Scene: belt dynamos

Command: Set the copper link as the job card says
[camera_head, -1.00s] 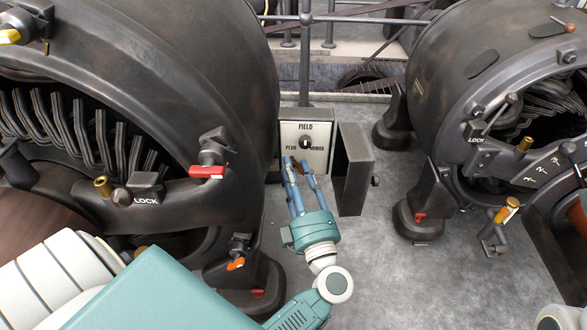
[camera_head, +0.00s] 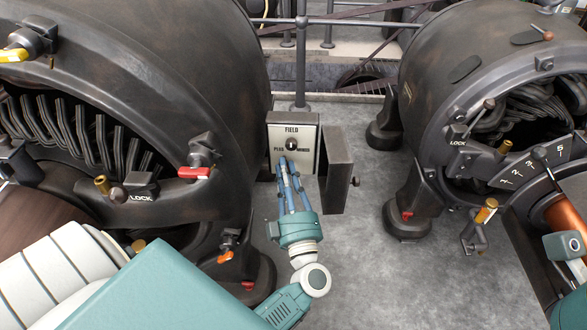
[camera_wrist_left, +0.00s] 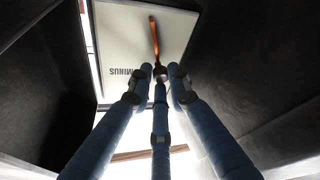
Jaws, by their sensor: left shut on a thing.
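The copper link (camera_wrist_left: 154,38) shows in the left wrist view as a thin copper-coloured strip. Its near end is between my left fingertips (camera_wrist_left: 161,74), and it reaches up across the pale panel by the word MINUS. In the head view my left gripper (camera_head: 284,163) is at the lower part of the FIELD panel (camera_head: 305,134), just below its dark round centre fitting, between PLUS and MINUS. The link is hard to make out there. I cannot tell whether it touches a terminal. No job card is recognisable. My right gripper is not in view.
The panel's dark box stands on the grey floor (camera_head: 345,265), with an open door (camera_head: 335,170) on its right. Large dark dynamos stand to the left (camera_head: 190,60) and right (camera_head: 455,60). A red-handled lever (camera_head: 194,172) juts out left of the panel.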

